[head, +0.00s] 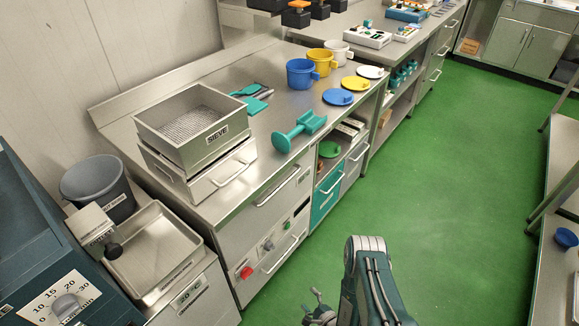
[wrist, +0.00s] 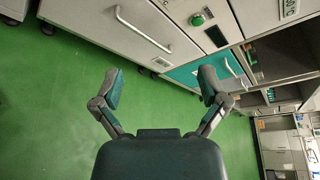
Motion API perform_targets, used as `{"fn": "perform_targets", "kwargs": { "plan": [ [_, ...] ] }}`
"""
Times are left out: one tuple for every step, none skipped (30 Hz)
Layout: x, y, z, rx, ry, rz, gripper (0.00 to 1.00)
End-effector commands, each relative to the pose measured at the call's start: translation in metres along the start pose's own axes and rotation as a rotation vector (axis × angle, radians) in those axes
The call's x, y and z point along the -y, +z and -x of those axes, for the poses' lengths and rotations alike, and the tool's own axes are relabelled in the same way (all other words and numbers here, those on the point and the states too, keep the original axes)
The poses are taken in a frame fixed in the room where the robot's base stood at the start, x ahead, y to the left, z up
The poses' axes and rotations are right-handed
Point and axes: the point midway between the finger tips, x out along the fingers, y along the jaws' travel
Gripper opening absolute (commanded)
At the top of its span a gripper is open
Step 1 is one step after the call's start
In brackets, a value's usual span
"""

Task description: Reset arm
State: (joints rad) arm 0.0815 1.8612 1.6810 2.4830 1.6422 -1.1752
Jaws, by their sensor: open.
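My gripper (wrist: 160,88) is open and empty in the wrist view, its two teal-padded fingers spread wide over the green floor in front of the cabinet fronts. In the head view my gripper (head: 318,312) shows at the bottom, partly cut off by the frame edge, with my arm folded beside it. It is well in front of the steel counter (head: 230,190) and touches nothing that I can see.
On the counter stand a sieve box (head: 205,128), a teal scoop (head: 298,131), blue (head: 300,74), yellow (head: 322,62) and white (head: 338,52) jugs. A tray (head: 153,250) and grey bucket (head: 98,187) are at left. Green floor (head: 440,170) is free; a shelf stands right.

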Motion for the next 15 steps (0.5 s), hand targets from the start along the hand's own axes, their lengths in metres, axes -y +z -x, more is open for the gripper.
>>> {"fn": "perform_targets", "kwargs": {
  "plan": [
    [0.001, 0.0, -0.001, 0.002, 0.0, 0.001, 0.93],
    [0.006, 0.003, -0.004, 0.012, 0.0, 0.002, 0.93],
    [0.009, 0.004, -0.006, 0.021, 0.001, 0.001, 0.93],
    [0.012, 0.006, -0.007, 0.029, 0.003, 0.0, 0.93],
    [0.015, 0.008, -0.009, 0.036, 0.005, -0.001, 0.93],
    [0.018, 0.011, -0.011, 0.048, 0.008, -0.001, 0.93],
    [0.022, 0.013, -0.013, 0.055, 0.009, 0.0, 0.93],
    [0.025, 0.015, -0.015, 0.063, 0.01, 0.0, 0.93],
    [0.029, 0.018, -0.018, 0.077, 0.013, 0.001, 0.93],
    [0.033, 0.02, -0.019, 0.087, 0.015, 0.0, 0.93],
    [0.037, 0.022, -0.021, 0.097, 0.017, 0.0, 0.93],
    [0.043, 0.026, -0.024, 0.114, 0.021, -0.002, 0.93],
    [0.048, 0.029, -0.025, 0.125, 0.023, -0.002, 0.93],
    [0.053, 0.032, -0.027, 0.139, 0.026, -0.002, 0.93],
    [0.06, 0.036, -0.03, 0.156, 0.031, 0.0, 0.93]
  ]
}}
